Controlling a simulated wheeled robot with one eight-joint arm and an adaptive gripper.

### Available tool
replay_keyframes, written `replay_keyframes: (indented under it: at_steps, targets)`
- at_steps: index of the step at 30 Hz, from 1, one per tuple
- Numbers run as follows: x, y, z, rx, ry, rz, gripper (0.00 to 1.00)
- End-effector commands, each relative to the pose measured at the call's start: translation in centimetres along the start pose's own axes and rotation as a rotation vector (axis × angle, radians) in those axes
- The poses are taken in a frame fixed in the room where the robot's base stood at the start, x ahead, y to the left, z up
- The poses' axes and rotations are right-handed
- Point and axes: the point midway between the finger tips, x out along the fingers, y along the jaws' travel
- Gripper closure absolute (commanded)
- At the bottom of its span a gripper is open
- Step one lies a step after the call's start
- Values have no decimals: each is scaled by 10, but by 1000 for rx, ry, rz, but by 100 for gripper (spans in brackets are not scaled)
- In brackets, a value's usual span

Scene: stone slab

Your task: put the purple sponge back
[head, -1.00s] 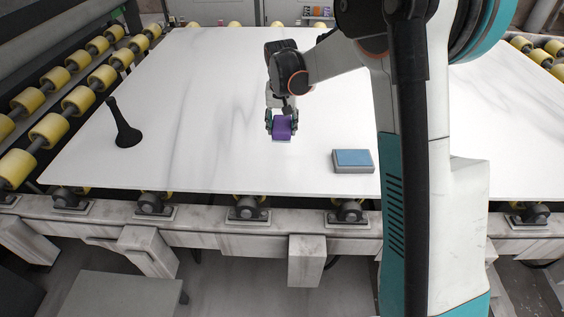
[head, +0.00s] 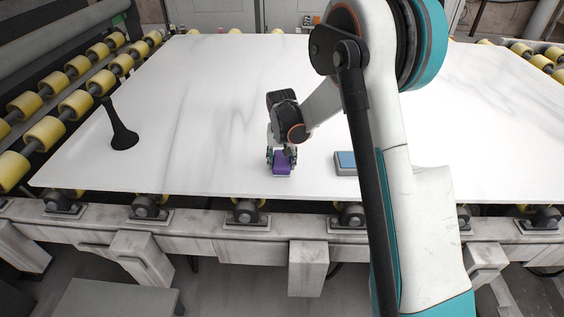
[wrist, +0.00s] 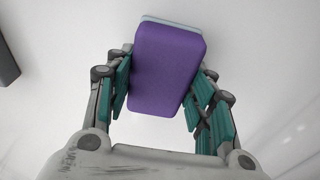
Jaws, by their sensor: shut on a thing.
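The purple sponge (head: 282,168) is held in my gripper (head: 281,160), low over the front middle of the white slab (head: 215,120). In the wrist view the sponge (wrist: 166,68) is a purple block with a pale layer on its far side. My gripper's teal-padded fingers (wrist: 160,92) are shut on it from both sides. I cannot tell whether the sponge touches the slab.
A blue-topped grey block (head: 346,161) lies on the slab to the right of the sponge, partly hidden by my arm. A black flared object (head: 122,132) stands at the left. Yellow rollers (head: 62,105) line the left edge. The slab between is clear.

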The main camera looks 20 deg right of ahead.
Motion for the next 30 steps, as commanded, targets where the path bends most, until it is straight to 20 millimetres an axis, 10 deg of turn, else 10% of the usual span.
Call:
replay_keyframes:
  at_steps: [9,10,12,30]
  targets:
    - [2,0,0,0,0,0,70]
    - [1,0,0,0,0,0,44]
    - [1,0,0,0,0,0,31]
    - [-31,0,0,0,0,0,31]
